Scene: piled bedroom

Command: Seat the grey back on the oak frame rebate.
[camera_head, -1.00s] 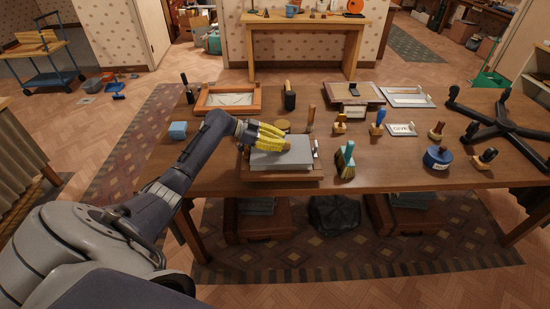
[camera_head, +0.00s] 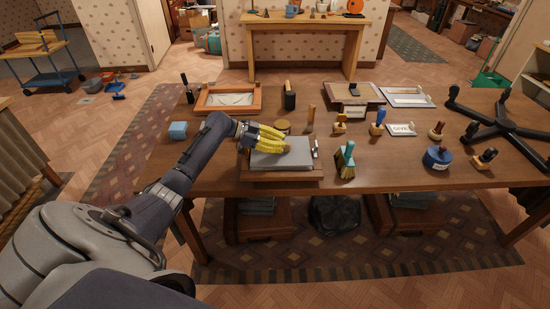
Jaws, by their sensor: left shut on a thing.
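The grey back (camera_head: 284,160) is a flat grey panel at the front middle of the table, over a brown wooden tray (camera_head: 268,177). My left gripper (camera_head: 281,145), with yellow fingers, is shut on the panel's far left part. I cannot tell whether the panel touches the tray. An orange-brown wooden frame (camera_head: 203,101) lies flat at the back left with a pale sheet inside; it looks like the oak frame. The grey back is apart from it. My right gripper is not in view.
A dark bottle (camera_head: 189,95) and a blue block (camera_head: 178,130) stand near the frame. A teal brush (camera_head: 346,165), several stamps and a black star-shaped base (camera_head: 507,127) occupy the right side.

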